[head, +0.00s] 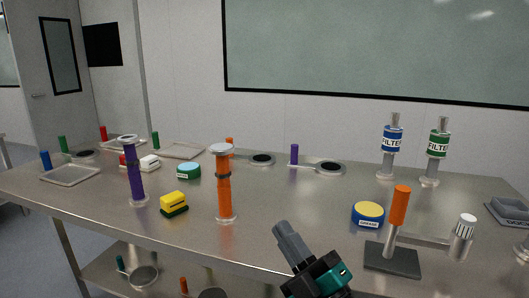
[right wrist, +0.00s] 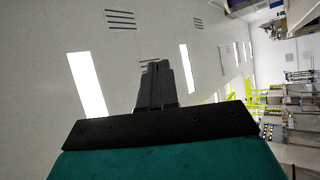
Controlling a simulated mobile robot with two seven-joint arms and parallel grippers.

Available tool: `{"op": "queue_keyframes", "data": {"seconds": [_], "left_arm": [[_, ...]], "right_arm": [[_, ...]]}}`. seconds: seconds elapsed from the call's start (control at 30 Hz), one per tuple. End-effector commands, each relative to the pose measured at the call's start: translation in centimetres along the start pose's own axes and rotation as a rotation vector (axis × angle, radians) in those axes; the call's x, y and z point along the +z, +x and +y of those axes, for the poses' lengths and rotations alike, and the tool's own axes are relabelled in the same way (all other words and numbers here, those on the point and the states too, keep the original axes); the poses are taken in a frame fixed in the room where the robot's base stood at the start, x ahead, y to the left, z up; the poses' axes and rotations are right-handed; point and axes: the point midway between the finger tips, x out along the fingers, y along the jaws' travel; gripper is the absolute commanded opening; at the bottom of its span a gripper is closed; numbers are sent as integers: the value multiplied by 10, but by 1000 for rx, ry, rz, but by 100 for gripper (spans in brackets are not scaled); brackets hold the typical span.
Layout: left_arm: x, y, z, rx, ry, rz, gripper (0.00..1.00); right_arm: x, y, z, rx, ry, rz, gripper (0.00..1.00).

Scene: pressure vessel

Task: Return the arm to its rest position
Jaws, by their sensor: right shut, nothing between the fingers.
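My right gripper (head: 283,229) shows at the bottom middle of the head view, in front of the table's near edge. Its dark fingers are together and point up and to the left, with nothing between them. In the right wrist view the shut fingers (right wrist: 157,85) stand against the ceiling and its lights, with no object at them. My left gripper is not in either view.
A steel table (head: 290,205) holds an orange column (head: 223,185), a purple column (head: 135,175), a yellow sponge (head: 174,202), a blue-yellow tin (head: 368,214), two filter bottles (head: 391,145) and an orange-handled stand (head: 392,260) right of my gripper. Pans and trays sit farther back.

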Motion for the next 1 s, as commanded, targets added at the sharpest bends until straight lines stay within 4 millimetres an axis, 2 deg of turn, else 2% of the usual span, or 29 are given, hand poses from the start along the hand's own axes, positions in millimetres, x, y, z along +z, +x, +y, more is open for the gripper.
{"op": "queue_keyframes", "data": {"seconds": [0.03, 0.1, 0.17, 0.2, 0.27, 0.3, 0.4, 0.5, 0.6, 0.7, 1.0], "left_arm": [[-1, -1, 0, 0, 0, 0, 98], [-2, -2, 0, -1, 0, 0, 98], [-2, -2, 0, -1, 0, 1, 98], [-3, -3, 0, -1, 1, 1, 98], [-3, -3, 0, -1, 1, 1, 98], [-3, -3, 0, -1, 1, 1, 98], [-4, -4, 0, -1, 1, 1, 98], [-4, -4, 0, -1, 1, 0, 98], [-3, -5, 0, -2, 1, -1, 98], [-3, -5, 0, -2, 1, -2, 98], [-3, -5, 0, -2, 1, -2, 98]], "right_arm": [[22, -28, -19, -53, 114, -127, 0], [47, -68, -42, -112, 268, -297, 0], [64, -106, -62, -154, 395, -444, 0], [73, -133, -74, -177, 476, -542, 0], [82, -174, -91, -205, 589, -684, 0], [86, -201, -101, -219, 656, -774, 0], [87, -263, -120, -240, 799, -977, 0], [83, -309, -131, -247, 898, -1129, 0], [79, -337, -136, -246, 955, -1221, 0], [77, -350, -138, -244, 979, -1262, 0], [77, -350, -138, -244, 979, -1262, 0]]}}
